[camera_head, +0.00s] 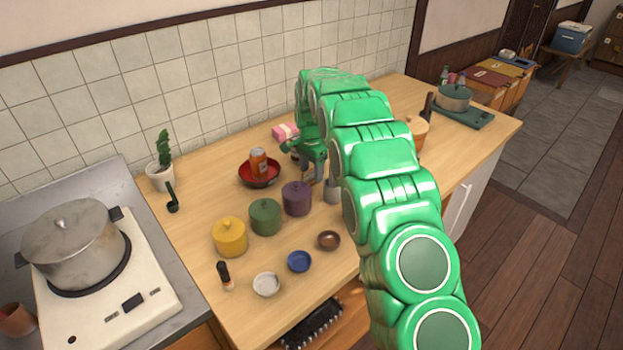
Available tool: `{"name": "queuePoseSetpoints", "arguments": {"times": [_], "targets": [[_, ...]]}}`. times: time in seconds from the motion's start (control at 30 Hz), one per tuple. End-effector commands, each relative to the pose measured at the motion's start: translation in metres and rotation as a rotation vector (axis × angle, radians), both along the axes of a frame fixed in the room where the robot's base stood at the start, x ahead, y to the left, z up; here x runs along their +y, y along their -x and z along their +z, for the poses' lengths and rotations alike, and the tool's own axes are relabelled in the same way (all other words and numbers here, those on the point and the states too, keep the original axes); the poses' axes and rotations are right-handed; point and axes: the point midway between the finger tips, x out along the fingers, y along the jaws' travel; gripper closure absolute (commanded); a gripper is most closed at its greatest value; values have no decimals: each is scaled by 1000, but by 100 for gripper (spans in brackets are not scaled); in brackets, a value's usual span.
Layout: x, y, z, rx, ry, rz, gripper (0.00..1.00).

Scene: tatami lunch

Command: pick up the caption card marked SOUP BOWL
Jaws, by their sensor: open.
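I cannot make out a caption card marked SOUP BOWL anywhere in the head view, and no lettering is readable. My green arm crosses the middle of the counter and may hide it. My gripper (313,176) points down over the counter, just right of a red bowl (260,179) and behind a purple lidded pot (297,200). Its jaws are open, and I see nothing held in them, though the fingertips are small and partly hidden.
An orange jar (258,160) stands in the red bowl. A green pot (265,217) and a yellow pot (230,237) stand front left. Small white (266,285), blue (299,261) and brown (329,240) bowls line the front. A pink block (285,132) lies behind.

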Motion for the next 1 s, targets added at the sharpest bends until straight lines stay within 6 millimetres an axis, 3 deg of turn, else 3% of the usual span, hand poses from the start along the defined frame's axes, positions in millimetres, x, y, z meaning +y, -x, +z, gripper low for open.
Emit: {"name": "queuePoseSetpoints", "arguments": {"times": [0.17, 0.43, 0.8, 1.0], "targets": [[-1, 0, -23, 4, 1, 0, 38], [-1, 0, -25, 1, 0, -1, 38], [-1, -1, -25, 0, 0, -1, 95], [-1, -1, -24, 0, 0, -1, 98]]}}
